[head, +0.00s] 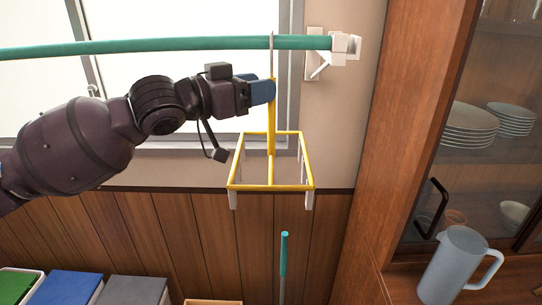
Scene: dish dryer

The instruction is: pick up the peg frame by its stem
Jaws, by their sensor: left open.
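The peg frame (270,186) is a yellow rectangular frame with white pegs hanging from it. Its yellow stem (271,125) rises from the middle to a thin metal hook (272,52) over the green pole (170,45). My left gripper (268,91) comes in from the left, with its blue fingers at the upper part of the stem. The gripper is open. The fingers overlap the stem's edge in the picture, and I cannot tell whether they touch it. My right gripper is not in view.
A white bracket (345,45) carries the pole's right end by the window. A wooden cabinet (405,120) with plates stands at right, with a grey pitcher (455,265) beside it. A green-topped rod (284,255) stands below the frame. Several bins (70,287) are at lower left.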

